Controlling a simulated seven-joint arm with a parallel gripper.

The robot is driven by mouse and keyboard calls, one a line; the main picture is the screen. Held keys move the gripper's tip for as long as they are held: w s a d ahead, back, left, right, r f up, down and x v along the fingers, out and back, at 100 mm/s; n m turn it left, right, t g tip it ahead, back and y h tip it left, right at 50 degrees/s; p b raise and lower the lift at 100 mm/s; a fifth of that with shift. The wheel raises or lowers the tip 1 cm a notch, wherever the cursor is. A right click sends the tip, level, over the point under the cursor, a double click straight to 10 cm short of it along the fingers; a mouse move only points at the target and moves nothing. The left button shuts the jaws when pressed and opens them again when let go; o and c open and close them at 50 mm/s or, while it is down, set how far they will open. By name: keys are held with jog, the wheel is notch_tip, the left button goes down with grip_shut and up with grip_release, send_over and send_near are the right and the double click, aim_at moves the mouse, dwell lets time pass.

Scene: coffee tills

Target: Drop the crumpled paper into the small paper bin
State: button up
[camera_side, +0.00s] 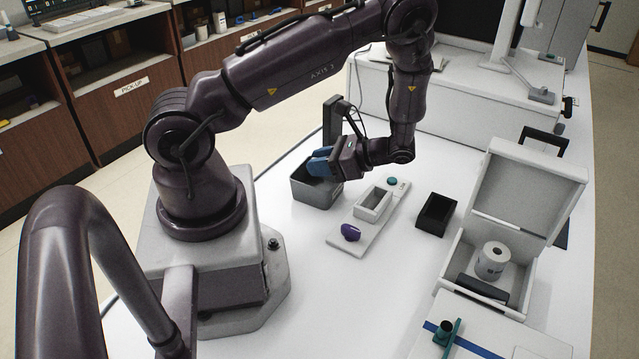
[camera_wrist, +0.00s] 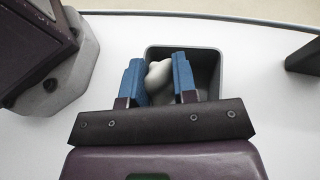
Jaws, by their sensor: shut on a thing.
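My gripper (camera_side: 322,160) has blue fingers and is over the small grey bin (camera_side: 318,193) on the white counter in the side view. In the wrist view the gripper (camera_wrist: 157,78) is shut on the crumpled paper (camera_wrist: 158,76), a whitish lump between the two blue fingers. The open bin (camera_wrist: 207,52) lies behind the fingers in that view, with the paper over its left part. The height of the paper above the bin floor is hard to tell. In the side view the fingers hide the paper.
Right of the bin is a white tray (camera_side: 343,241) with a purple item (camera_side: 350,232). A black box (camera_side: 436,214) stands further right. An open white box (camera_side: 457,262) holds a paper roll (camera_side: 492,260). A dark upright post (camera_side: 331,121) stands behind the bin.

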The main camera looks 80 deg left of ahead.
jog(key=shift+f, duration=0.85)
jog(key=o, duration=1)
jog(key=shift+c, duration=0.2)
jog(key=v, duration=1.3)
jog(key=shift+f, duration=0.15)
